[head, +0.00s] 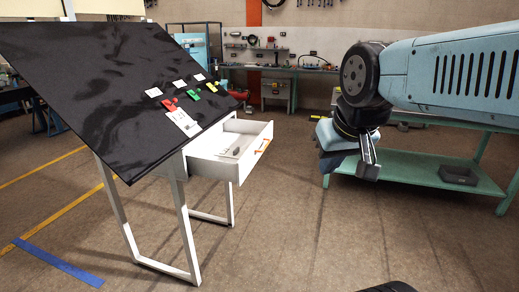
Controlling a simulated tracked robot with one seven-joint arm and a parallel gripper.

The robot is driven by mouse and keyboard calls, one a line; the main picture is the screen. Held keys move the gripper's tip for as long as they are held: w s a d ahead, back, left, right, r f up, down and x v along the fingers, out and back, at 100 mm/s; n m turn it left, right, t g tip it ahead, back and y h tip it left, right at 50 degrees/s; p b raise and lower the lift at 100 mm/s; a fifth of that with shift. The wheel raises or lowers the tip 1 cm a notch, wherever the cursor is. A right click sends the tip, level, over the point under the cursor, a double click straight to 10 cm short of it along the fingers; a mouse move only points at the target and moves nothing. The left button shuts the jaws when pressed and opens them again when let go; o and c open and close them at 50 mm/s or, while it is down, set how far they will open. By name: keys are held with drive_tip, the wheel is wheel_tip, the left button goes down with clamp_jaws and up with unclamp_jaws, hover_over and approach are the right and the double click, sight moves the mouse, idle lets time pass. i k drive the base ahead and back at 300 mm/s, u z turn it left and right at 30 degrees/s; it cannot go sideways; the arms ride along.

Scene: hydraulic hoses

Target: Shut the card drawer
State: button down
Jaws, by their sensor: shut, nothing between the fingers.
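The card drawer (224,166) is a white drawer under the right side of a tilted black board (95,75) on a white frame. It stands open toward the right.
Small white, red, green and yellow pieces (194,96) lie on the board. A green bench (425,160) with a dark tray (458,175) on its lower shelf stands behind my arm. The floor between drawer and gripper is clear.

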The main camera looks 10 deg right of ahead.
sight(254, 137)
drive_tip(key=z, duration=0.1)
drive_tip(key=i, duration=1)
drive_tip(key=u, duration=0.1)
